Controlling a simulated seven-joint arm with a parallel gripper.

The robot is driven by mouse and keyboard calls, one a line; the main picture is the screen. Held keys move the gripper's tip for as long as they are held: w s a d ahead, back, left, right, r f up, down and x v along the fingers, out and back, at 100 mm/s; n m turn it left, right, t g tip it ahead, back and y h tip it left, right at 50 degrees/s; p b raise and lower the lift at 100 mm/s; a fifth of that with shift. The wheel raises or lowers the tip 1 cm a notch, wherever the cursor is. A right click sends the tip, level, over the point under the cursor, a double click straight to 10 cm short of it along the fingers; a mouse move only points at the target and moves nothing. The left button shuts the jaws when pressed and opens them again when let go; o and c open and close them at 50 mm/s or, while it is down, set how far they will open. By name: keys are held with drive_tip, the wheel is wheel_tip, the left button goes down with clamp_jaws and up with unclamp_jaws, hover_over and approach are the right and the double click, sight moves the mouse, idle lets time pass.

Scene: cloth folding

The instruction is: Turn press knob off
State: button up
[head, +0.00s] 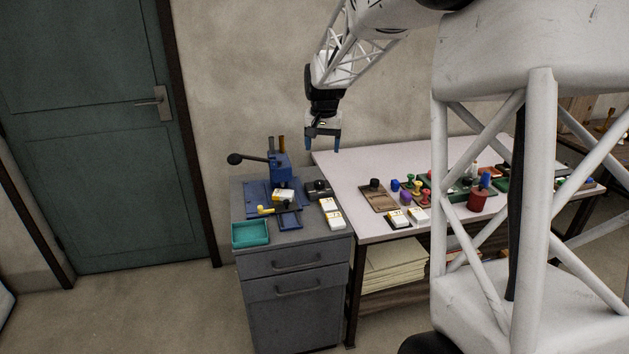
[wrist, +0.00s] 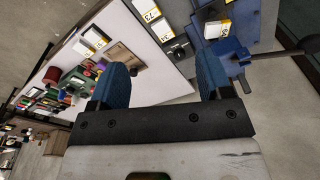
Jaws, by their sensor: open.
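A blue press (head: 281,168) stands on the grey cabinet in the head view, with a lever ending in a black ball knob (head: 234,158) at its left. Beside the press is a small dark box (head: 319,189) with a black knob on top; it also shows in the wrist view (wrist: 178,49). I cannot tell which of these is the press knob, or whether it is on. The blue press (wrist: 229,49) is at the right of the wrist view. My gripper (head: 323,144) is open and empty, pointing down above and behind the cabinet's right side. Both blue fingers show in the wrist view (wrist: 165,72).
The cabinet (head: 293,237) holds a teal tray (head: 250,234), a yellow-handled tool (head: 266,210) and white labelled boxes (head: 333,218). The pale table (head: 349,162) to the right carries stamps, a wooden board (head: 380,200) and a red pot (head: 477,201). A wall stands behind.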

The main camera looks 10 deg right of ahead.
drive_tip(key=w+d+f+m, duration=0.1)
drive_tip(key=w+d+f, duration=0.1)
drive_tip(key=w+f, duration=0.35)
drive_tip(key=w+d+f, duration=0.1)
drive_tip(key=w+f, duration=0.2)
drive_tip(key=w, duration=0.6)
drive_tip(key=m+g, duration=0.1)
drive_tip(key=m, duration=0.1)
hover_over(319, 182)
wheel_tip(319, 182, down, 13)
drive_tip(key=shift+w+d+r, duration=0.1)
drive_tip(key=shift+f, duration=3.9)
drive_tip(key=c, duration=0.9)
